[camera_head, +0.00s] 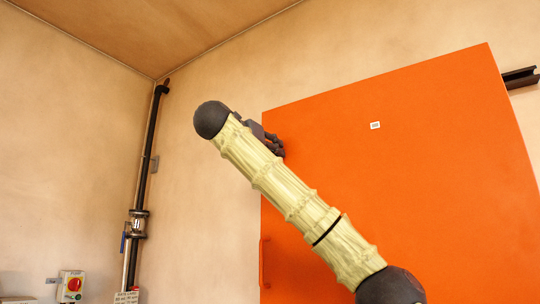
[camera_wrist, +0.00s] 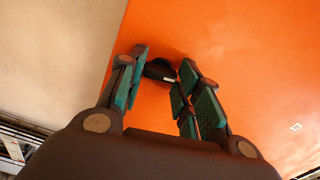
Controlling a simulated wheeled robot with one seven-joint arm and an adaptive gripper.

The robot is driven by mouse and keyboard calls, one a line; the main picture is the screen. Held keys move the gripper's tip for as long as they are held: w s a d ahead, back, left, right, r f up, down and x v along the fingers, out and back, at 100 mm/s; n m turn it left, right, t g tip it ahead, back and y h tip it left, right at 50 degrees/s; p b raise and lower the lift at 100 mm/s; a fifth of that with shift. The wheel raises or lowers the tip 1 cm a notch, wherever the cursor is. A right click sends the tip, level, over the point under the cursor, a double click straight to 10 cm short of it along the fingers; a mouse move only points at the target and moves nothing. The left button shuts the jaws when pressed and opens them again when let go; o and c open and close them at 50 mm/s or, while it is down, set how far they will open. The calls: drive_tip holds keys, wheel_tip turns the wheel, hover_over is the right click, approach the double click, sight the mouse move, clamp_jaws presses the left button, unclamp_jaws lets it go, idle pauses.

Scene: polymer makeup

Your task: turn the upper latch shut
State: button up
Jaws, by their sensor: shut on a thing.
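The orange door (camera_head: 400,180) fills the right of the head view and also the right of the wrist view (camera_wrist: 240,50). My gripper (camera_head: 276,146) is at the door's upper left edge. In the wrist view my gripper (camera_wrist: 165,80) is shut with its fingers on both sides of a small dark latch (camera_wrist: 159,69) on the door. The latch shows only in part between the fingers. In the head view the latch is hidden by my gripper, so its exact angle cannot be told there.
An orange handle (camera_head: 264,262) is low on the door's left edge. A black pipe (camera_head: 150,140) with a valve (camera_head: 137,222) runs up the left wall. A red-button box (camera_head: 73,285) is at lower left. A dark rail (camera_head: 520,77) is at upper right.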

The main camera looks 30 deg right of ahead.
drive_tip(key=shift+n+b, duration=1.4)
drive_tip(key=shift+n, duration=6.7)
drive_tip(key=o, duration=1)
drive_tip(key=shift+a, duration=0.1)
